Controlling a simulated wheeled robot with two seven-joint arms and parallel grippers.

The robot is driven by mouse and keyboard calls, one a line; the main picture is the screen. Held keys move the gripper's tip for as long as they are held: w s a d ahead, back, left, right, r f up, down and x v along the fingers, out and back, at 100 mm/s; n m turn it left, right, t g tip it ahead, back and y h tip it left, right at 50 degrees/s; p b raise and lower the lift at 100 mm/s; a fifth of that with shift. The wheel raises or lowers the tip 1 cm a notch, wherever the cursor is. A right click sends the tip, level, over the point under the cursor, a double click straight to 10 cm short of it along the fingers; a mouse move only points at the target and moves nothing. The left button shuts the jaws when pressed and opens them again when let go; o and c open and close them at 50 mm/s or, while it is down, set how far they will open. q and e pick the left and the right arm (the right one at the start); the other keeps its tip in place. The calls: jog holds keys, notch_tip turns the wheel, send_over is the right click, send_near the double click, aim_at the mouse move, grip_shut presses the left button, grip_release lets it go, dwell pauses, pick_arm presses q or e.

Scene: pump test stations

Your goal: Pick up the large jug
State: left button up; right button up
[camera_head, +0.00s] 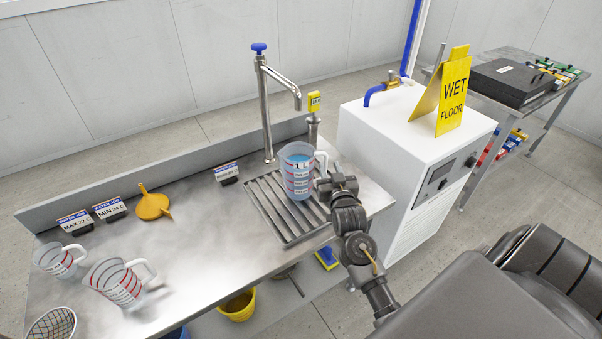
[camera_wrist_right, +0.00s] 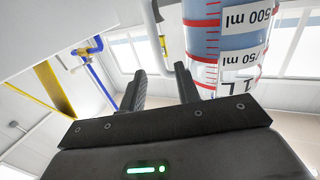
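The large jug (camera_head: 297,174) is clear with red rings, white labels including 1 L, and blue liquid inside. It stands upright on the slatted drain grate (camera_head: 262,205) under the tap. Its pale handle (camera_head: 321,163) faces right, toward my right gripper (camera_head: 334,186), which is close beside it. In the right wrist view the jug (camera_wrist_right: 228,45) fills the upper right, beside the right finger. My right gripper's fingers (camera_wrist_right: 160,88) are apart; I cannot tell whether the handle is between them or touched. My left gripper is not in view.
Two smaller-marked jugs (camera_head: 112,281) (camera_head: 58,260), a yellow funnel (camera_head: 152,204) and label stands (camera_head: 109,209) are on the bench's left. The tap (camera_head: 267,100) stands behind the large jug. A white cabinet (camera_head: 400,150) with a wet-floor sign (camera_head: 452,95) is to the right.

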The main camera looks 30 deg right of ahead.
aim_at(327, 160)
jog(key=shift+p+x, duration=0.65)
jog(key=shift+x, duration=1.95)
jog(key=shift+c, duration=0.4)
grip_shut()
jog(key=shift+r, duration=0.1)
